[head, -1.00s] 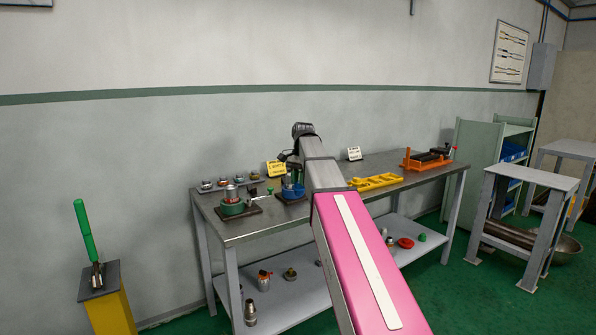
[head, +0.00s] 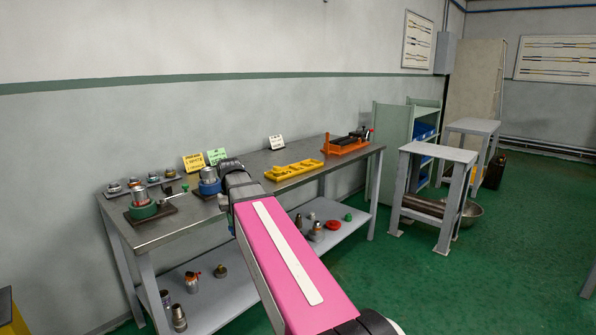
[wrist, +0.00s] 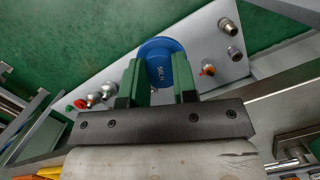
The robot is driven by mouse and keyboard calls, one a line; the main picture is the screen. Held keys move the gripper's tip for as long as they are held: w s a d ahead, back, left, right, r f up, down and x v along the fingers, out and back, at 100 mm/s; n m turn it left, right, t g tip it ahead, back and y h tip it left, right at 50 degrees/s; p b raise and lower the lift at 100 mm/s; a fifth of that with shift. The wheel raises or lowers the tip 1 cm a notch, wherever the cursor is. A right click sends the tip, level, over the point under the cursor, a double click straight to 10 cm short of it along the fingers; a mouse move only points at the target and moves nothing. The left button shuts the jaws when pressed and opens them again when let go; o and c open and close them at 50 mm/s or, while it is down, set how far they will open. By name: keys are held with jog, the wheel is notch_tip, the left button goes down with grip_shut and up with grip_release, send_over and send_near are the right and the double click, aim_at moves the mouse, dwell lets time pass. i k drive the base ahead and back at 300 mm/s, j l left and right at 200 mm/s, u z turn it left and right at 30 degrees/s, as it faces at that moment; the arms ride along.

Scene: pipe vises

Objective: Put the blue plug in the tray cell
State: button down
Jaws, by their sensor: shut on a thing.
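My gripper (wrist: 157,82) has green fingers, shut on the round blue plug (wrist: 161,52), in the wrist view. Faint lettering shows on the plug's face. In the head view the end of my arm hangs over the front of the bench, and my own arm hides the gripper and plug there. The yellow tray (head: 293,170) lies on the bench, to the right of the arm's end. Its cells are too small to make out clearly.
On the steel bench (head: 160,231), a green vise (head: 143,210) and a blue vise (head: 209,184) stand left of my arm. An orange vise (head: 345,147) is at the far right end. Loose fittings lie on the lower shelf (head: 215,305).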

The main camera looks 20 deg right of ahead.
aim_at(295, 169)
jog(key=i+l, duration=0.1)
jog(key=l, duration=0.4)
jog(key=i+l, duration=0.1)
jog(key=l, duration=0.45)
jog(key=l+u, duration=0.1)
jog(key=l, duration=0.4)
jog(key=i+l, duration=0.15)
jog(key=l, duration=0.35)
